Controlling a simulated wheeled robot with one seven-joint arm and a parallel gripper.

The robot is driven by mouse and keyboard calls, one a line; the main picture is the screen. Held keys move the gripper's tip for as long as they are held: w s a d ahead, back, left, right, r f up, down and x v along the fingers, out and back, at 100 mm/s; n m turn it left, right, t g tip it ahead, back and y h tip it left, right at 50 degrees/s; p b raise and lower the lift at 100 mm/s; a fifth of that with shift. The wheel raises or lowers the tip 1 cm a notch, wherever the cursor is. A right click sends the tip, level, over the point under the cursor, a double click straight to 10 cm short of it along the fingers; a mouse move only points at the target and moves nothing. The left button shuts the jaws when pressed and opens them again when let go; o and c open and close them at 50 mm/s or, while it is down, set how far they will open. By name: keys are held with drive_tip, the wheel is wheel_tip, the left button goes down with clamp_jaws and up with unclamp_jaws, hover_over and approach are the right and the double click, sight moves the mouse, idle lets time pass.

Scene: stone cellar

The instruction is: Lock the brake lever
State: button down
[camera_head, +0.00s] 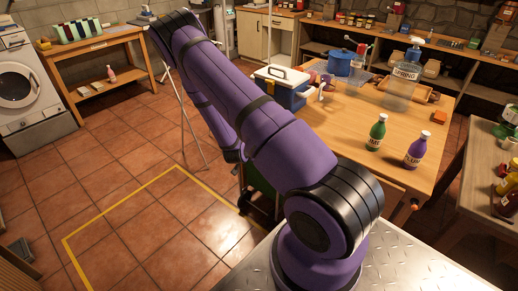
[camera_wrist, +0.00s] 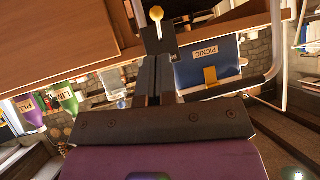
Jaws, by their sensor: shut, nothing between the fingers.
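A lever with a round yellow knob (camera_wrist: 156,14) and a short pale stalk shows at the top middle of the wrist view, against a dark plate. I take it for the brake lever. My gripper (camera_wrist: 156,60) is shut and empty, its dark fingertips pointing at the lever's stalk. The tips look close below the stalk in the picture; I cannot tell whether they touch it. In the head view my purple arm hides the gripper, and I cannot make out the lever there.
A pale metal tube (camera_wrist: 276,50) bends close to the gripper on the right. The blue PICNIC box (camera_wrist: 190,75) is behind the fingers. The wooden workbench (camera_head: 425,130) holds green (camera_head: 377,133) and purple (camera_head: 415,151) bottles. Tiled floor (camera_head: 125,215) is clear at left.

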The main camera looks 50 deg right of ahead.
drive_tip(key=s+a+r, duration=0.1)
drive_tip(key=a, duration=0.4)
drive_tip(key=shift+s+a, duration=0.3)
drive_tip(key=shift+a, duration=0.05)
drive_tip(key=w+a+r+n+t+y, duration=0.1)
drive_tip(key=w+a+r+y, duration=0.15)
drive_tip(key=a+r, duration=0.4)
drive_tip(key=w+a+r+n+t+y, duration=0.1)
drive_tip(key=a+r+n+y, duration=0.15)
drive_tip(key=r, duration=0.65)
drive_tip(key=w+a+r+n+t+y, duration=0.1)
drive_tip(key=w+a+r+y, duration=0.15)
drive_tip(key=a+r, duration=0.4)
drive_tip(key=s+a+r+n+y, duration=0.2)
drive_tip(key=s+a+r, duration=0.15)
drive_tip(key=r, duration=0.45)
drive_tip(key=s+a+r+n+y, duration=0.2)
drive_tip(key=s+r+n, duration=0.15)
drive_tip(key=r, duration=0.35)
drive_tip(key=s+r+n, duration=0.2)
drive_tip(key=s+r, duration=0.2)
drive_tip(key=s, duration=0.3)
drive_tip(key=s+a+r+n, duration=0.1)
drive_tip(key=s+r+n, duration=0.1)
drive_tip(key=s, duration=0.6)
drive_tip(key=s+a+r+n+g+h, duration=0.1)
drive_tip(key=s+r+n, duration=0.1)
drive_tip(key=s+r, duration=0.3)
drive_tip(key=s, duration=0.3)
drive_tip(key=shift+r, duration=0.3)
